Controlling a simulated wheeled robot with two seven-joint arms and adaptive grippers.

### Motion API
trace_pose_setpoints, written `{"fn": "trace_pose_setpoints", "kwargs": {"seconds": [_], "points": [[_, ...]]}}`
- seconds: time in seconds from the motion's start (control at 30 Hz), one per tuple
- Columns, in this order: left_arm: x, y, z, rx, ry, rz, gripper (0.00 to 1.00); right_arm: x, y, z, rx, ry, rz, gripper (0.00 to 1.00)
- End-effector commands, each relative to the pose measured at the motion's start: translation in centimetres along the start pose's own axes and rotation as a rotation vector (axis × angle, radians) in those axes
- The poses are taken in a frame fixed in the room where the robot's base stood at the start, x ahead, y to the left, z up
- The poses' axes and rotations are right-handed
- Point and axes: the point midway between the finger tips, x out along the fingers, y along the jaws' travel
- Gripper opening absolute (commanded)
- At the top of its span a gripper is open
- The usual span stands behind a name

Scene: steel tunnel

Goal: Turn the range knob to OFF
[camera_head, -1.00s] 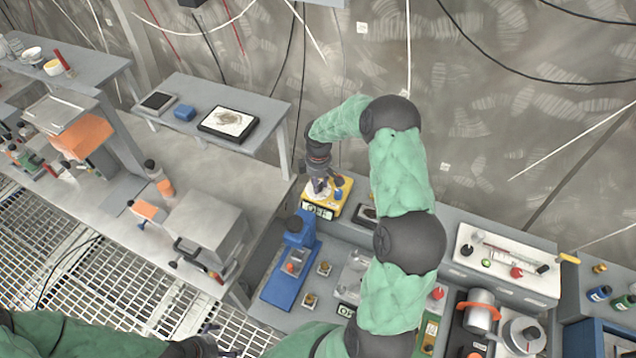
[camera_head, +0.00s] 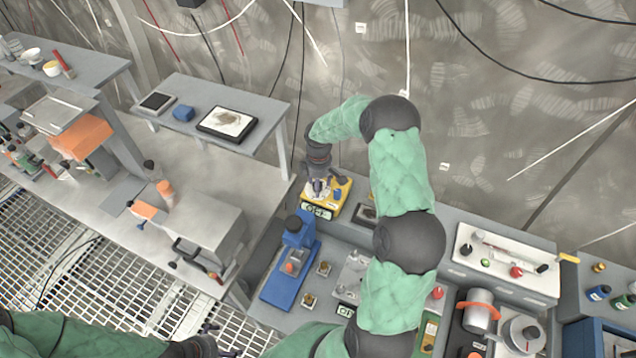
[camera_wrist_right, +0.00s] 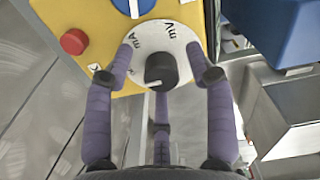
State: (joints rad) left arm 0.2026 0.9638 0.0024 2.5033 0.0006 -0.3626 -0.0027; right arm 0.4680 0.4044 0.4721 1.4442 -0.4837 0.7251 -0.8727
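The yellow meter (camera_head: 338,192) stands at the back of the bench in the head view, with a small display (camera_head: 316,211) on its front that I cannot read surely. In the right wrist view its white dial (camera_wrist_right: 150,40) carries marks mA, mV and V. A black range knob (camera_wrist_right: 161,69) with a white pointer line sits on it, the line lying toward the lower left. My right gripper (camera_wrist_right: 161,48) is over the dial, fingertips spread on both sides of the knob with visible gaps. My left gripper (camera_head: 212,345) is low in the head view, its fingers too small to judge.
A red button (camera_wrist_right: 74,41) and a blue round control (camera_wrist_right: 133,5) are on the meter's face near the fingers. A blue press-like device (camera_head: 291,262) stands in front of the meter. A grey box (camera_head: 205,225) stands to the left.

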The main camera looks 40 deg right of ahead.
Motion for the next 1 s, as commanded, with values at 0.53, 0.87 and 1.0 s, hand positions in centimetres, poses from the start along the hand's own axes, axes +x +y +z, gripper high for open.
{"fn": "trace_pose_setpoints", "kwargs": {"seconds": [0.53, 0.87, 1.0], "points": [[0.0, 0.0, 0.0, 0.0, 0.0, 0.0, 1.0, -3.9, 0.3, -0.1, 0.001, 0.006, 0.009, 0.56], [0.0, 0.0, 0.0, 0.0, 0.0, 0.0, 1.0, -9.9, 0.1, 0.0, 0.001, 0.003, 0.005, 0.56], [0.0, 0.0, 0.0, 0.0, 0.0, 0.0, 1.0, -11.4, 0.1, 0.0, 0.0, 0.003, 0.004, 0.56]]}}
